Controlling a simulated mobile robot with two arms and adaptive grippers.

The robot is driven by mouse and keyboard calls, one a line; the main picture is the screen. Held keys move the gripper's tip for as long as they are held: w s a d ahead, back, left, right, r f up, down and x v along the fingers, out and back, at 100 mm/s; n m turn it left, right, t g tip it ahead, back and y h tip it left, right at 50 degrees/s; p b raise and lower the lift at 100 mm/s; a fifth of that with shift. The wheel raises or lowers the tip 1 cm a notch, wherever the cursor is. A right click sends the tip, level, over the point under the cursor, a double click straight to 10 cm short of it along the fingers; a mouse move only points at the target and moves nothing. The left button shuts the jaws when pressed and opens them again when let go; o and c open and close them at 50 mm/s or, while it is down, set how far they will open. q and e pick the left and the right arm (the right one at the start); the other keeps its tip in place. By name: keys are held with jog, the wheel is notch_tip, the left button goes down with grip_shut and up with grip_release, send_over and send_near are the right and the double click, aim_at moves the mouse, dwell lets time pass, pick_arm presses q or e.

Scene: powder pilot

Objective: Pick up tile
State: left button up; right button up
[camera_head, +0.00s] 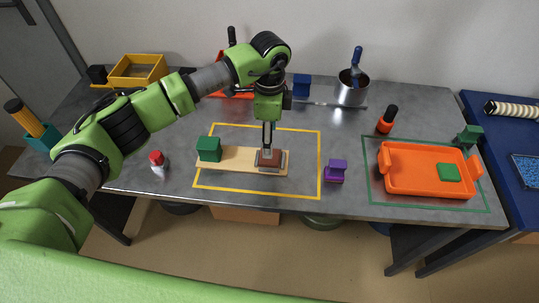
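A reddish-brown tile or block (269,155) is at the right end of a pale wooden board (230,156), inside the yellow outline on the table. Greyish edges show around it. My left gripper (268,150) points straight down directly over this brown piece, with its fingertips at or very near it. I cannot tell whether the fingers are closed on it or only beside it. A flat green tile (448,172) lies in the orange tray (400,186) at the right, away from the gripper. My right gripper is not in view.
A green block (209,149) sits on the board's left end. A purple block (335,171) stands right of the outline, and a red-capped bottle (158,163) left of it. A metal pot (351,92) and yellow bin (139,69) are at the back. The table front is clear.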

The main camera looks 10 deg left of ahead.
pick_arm(q)
notch_tip(320, 180, down, 3)
jog(key=shift+r, duration=0.15)
notch_tip(320, 180, down, 4)
jog(key=shift+w+f+p, duration=0.15)
jog(key=shift+p, duration=0.85)
jog(key=shift+f, duration=0.45)
jog(key=c, duration=1.2)
